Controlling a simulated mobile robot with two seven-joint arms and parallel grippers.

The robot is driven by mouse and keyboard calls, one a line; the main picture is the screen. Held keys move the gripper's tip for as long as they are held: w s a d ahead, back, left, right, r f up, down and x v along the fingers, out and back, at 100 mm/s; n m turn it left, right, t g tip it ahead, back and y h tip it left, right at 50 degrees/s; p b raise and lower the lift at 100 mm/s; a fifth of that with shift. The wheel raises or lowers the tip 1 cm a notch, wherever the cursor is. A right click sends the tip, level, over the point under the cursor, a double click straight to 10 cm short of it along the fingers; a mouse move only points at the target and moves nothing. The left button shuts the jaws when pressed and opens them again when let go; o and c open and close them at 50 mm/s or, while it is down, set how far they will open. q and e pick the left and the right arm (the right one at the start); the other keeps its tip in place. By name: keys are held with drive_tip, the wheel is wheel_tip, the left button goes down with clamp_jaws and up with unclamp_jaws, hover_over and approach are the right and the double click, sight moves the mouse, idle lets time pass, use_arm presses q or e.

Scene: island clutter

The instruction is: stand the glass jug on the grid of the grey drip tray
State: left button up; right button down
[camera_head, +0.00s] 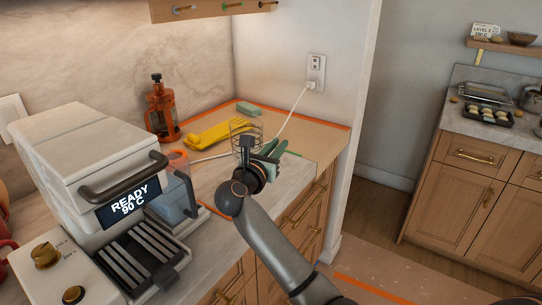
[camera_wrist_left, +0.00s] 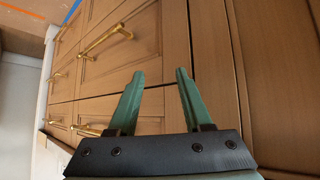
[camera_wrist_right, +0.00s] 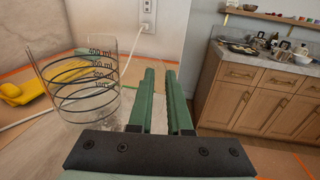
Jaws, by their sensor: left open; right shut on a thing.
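The glass jug (camera_head: 246,131) is clear, with dark measuring rings, and appears upright at the counter's far end. The right wrist view shows its marked wall (camera_wrist_right: 85,85) left of the fingers. My right gripper (camera_head: 274,149) is shut on the jug, at its side; the clear glass hides the exact grip, and I cannot tell whether the base touches the counter. The grey drip tray (camera_head: 142,262) with its slatted grid lies bare at the front of the white coffee machine (camera_head: 85,150). My left gripper (camera_wrist_left: 160,72) is open and empty before wooden drawers, outside the head view.
A bluish clear container (camera_head: 178,197) stands at the machine's right side. A white cord (camera_head: 294,115) runs to the wall socket. Counter between jug and tray is narrow.

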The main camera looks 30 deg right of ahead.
drive_tip(key=s+a+r, duration=0.1)
drive_tip(key=s+r, duration=0.3)
drive_tip(key=s, duration=0.5)
drive_tip(key=shift+a+r+b, duration=0.15)
drive_tip(key=shift+a+b, duration=0.15)
